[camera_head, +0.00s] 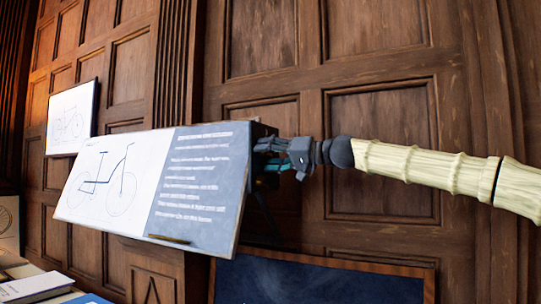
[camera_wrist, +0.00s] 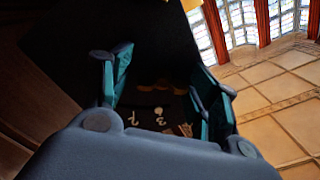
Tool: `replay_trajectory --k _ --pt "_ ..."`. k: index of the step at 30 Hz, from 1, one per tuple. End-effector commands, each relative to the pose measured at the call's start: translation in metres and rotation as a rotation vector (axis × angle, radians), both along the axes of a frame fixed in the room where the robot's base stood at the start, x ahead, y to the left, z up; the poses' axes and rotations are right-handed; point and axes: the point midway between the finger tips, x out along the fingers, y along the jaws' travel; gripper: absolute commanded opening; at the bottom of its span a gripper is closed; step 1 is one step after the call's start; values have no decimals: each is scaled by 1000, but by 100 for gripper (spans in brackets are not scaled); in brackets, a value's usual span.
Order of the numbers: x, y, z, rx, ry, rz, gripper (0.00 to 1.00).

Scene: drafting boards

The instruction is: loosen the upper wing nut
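The tilted drafting board (camera_head: 215,150) carries a bicycle drawing on its left and a grey text panel on its right. My gripper (camera_head: 262,155) is at the right edge of this board, partly behind it. In the wrist view my gripper (camera_wrist: 162,72) is open, with its two teal-lined fingers apart. Between and beyond the fingers is a dark surface with pale marks like a "3" and a "?". A dim brassy shape (camera_wrist: 155,83) shows there, possibly a wing nut, but it is too dark to be sure. No wing nut is clear in the head view.
A second, smaller board (camera_head: 72,118) with a bicycle drawing stands farther back at left. Books (camera_head: 35,287) lie at the lower left. A dark blue wood-framed panel (camera_head: 320,280) is below my arm. Panelled wood wall stands behind; tiled floor (camera_wrist: 275,95) shows right.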

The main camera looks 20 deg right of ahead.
Motion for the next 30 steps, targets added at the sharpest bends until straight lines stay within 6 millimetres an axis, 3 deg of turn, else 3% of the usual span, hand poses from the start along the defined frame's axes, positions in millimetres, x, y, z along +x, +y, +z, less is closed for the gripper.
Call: replay_trajectory --k 14,30 --pt "-6 -8 4 3 -5 -4 70" --pt "-66 -67 5 4 -6 -4 70"
